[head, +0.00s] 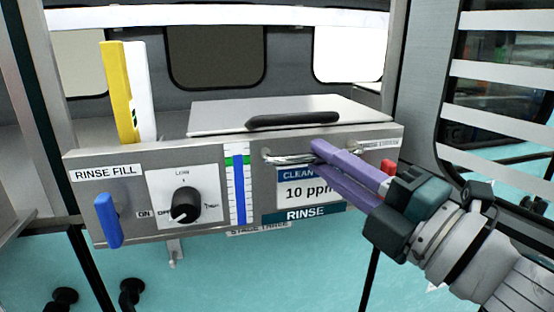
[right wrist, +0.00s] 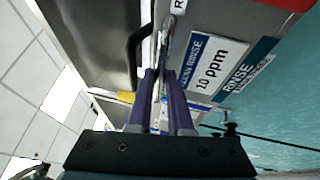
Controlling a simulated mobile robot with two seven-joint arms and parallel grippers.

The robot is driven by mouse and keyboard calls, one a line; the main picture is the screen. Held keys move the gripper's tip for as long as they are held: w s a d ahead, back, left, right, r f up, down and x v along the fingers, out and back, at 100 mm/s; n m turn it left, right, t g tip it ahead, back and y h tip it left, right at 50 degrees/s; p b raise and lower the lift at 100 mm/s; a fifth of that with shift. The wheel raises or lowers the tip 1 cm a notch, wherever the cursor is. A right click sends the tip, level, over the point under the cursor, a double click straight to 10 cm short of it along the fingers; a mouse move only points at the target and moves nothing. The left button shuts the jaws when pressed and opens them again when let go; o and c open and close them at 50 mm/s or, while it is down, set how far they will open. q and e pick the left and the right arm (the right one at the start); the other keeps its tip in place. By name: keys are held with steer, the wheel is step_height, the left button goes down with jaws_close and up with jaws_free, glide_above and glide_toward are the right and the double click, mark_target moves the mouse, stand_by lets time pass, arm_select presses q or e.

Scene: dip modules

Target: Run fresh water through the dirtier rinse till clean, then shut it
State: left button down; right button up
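The rinse station's front panel (head: 75,175) carries the label RINSE FILL. A blue lever (head: 108,220) hangs down at its left end. A black knob (head: 185,204) sits beside it; its exact setting is hard to read. A level strip (head: 237,190) shows a blue column with green near the top. A display (head: 307,191) reads 10 ppm above a RINSE label. My right gripper (head: 316,151) has its purple fingers either side of a metal bar handle (head: 285,158) and looks shut on it. The bar (right wrist: 168,32) runs between the fingertips (right wrist: 162,76) in the right wrist view. My left gripper is not in view.
A grey lid (head: 225,115) with a black handle (head: 293,120) lies flat over the tank behind the panel. A yellow board (head: 118,92) and a white board stand upright at the back left. A slatted grey frame (head: 500,70) stands at right. Teal floor shows below.

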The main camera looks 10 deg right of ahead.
jaws_close()
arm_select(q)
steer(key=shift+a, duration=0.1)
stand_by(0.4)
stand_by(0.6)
